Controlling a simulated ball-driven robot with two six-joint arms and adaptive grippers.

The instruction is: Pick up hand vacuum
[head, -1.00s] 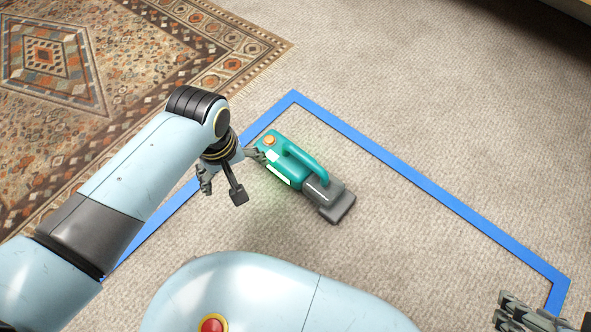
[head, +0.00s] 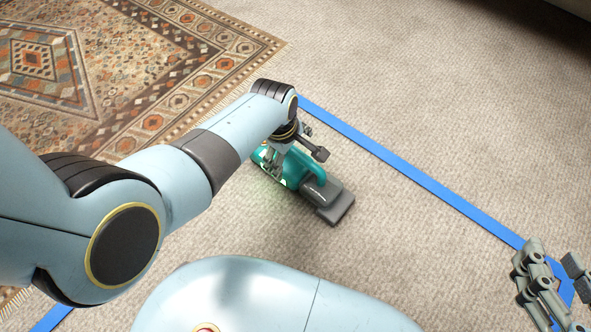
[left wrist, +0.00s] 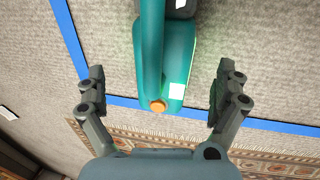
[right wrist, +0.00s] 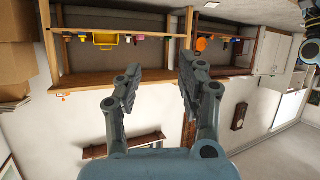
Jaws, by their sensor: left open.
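The hand vacuum (head: 318,184) lies on the carpet, with a teal body and handle and a dark grey nozzle toward the lower right. My left gripper (head: 288,164) is over its rear end and hides part of the body. In the left wrist view the vacuum's teal body (left wrist: 180,55) with an orange button runs between the fingers of my open left gripper (left wrist: 158,90); the fingers stand apart from it on both sides. My right gripper (head: 552,285) is at the lower right, away from the vacuum. In the right wrist view my right gripper (right wrist: 155,85) is open and empty.
Blue tape (head: 420,180) marks an area on the carpet around the vacuum. A patterned rug (head: 130,70) lies at the upper left. The carpet right of the vacuum is clear. The right wrist view shows wooden shelves (right wrist: 120,75) with several items.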

